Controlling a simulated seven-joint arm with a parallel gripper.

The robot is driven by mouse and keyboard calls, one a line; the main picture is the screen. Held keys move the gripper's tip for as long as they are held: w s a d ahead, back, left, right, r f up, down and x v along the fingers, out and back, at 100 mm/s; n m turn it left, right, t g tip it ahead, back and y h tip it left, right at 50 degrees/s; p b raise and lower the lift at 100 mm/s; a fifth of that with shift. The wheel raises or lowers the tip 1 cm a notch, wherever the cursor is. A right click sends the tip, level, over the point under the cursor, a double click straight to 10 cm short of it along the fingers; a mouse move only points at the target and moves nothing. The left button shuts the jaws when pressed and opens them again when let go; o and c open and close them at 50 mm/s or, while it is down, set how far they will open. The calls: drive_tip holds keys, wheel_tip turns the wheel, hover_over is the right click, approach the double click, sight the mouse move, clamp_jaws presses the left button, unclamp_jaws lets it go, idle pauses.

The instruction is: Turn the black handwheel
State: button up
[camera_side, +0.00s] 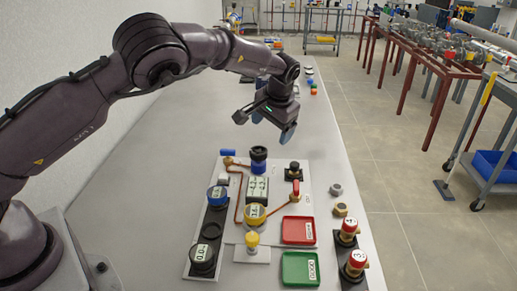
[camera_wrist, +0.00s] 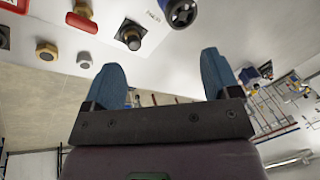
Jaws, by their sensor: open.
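The black handwheel (camera_side: 258,154) stands upright on a blue base at the far end of the white panel (camera_side: 228,253). In the wrist view a dark spoked wheel (camera_wrist: 183,12), which looks like the same handwheel, is cut off by the top edge. My gripper (camera_side: 274,122) hangs above and slightly right of the handwheel in the side view, apart from it. Its two blue fingers are spread in the wrist view (camera_wrist: 168,85), with nothing between them.
A black knob (camera_side: 294,168) on a square plate and a red lever (camera_side: 296,189) stand right of the handwheel. Red (camera_side: 299,230) and green (camera_side: 300,268) trays lie in front. The table's left side is clear.

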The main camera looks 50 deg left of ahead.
sight(258, 149)
drive_tip(key=w+a+f+n, duration=0.1)
drive_tip(key=a+f+n, duration=0.1)
drive_tip(key=f+n, duration=0.1)
drive_tip(key=w+a+f+n, duration=0.1)
drive_tip(key=a+f+n, duration=0.2)
drive_tip(key=f, duration=0.2)
drive_tip(key=a+f+n+t, duration=0.1)
drive_tip(key=a+f+n, duration=0.2)
drive_tip(key=f+n, duration=0.1)
drive_tip(key=shift+w, duration=0.4)
drive_tip(key=c, duration=0.9)
